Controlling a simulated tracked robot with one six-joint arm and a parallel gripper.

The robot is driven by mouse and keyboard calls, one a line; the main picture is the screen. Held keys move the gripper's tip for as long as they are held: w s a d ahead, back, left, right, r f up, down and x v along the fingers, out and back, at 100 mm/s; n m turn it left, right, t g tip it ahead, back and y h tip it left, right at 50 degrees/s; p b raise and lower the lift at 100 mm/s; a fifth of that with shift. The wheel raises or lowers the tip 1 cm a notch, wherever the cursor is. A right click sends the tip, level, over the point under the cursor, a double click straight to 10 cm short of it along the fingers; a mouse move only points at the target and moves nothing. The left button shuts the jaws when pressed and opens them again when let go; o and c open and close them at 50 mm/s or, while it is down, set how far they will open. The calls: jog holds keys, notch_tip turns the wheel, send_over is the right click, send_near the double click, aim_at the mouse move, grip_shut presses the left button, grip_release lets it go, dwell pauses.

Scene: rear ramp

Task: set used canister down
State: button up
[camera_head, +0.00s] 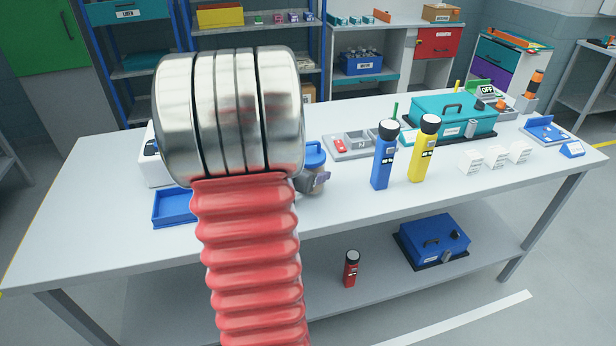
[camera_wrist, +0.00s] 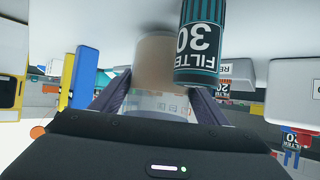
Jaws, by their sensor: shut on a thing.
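My gripper (camera_wrist: 158,92) is shut on a tan, partly see-through cylinder, the used canister (camera_wrist: 160,60), which sits between the two dark fingers. Its far end is close to the white tabletop, but I cannot tell whether it touches. A dark canister with teal stripes marked FILTER 30 (camera_wrist: 200,45) stands right beside it, near the right finger. The wrist view is upside down. In the head view my arm hides most of this area. A blue-topped, brownish object (camera_head: 314,158) shows just right of my arm, with a small dark part beside it.
The white workbench (camera_head: 90,215) holds a blue tray (camera_head: 174,208) left of my arm. Blue (camera_head: 384,160) and yellow (camera_head: 422,155) cylinders, a grey tray (camera_head: 347,146), a teal case (camera_head: 450,122) and white boxes (camera_head: 495,158) stand to the right.

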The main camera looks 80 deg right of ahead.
jog(key=shift+f, duration=0.45)
jog(key=shift+f, duration=0.1)
jog(key=o, duration=1.6)
jog(key=shift+c, duration=0.2)
jog(key=shift+v, duration=0.75)
jog(key=v, duration=1)
jog(key=shift+a, duration=0.25)
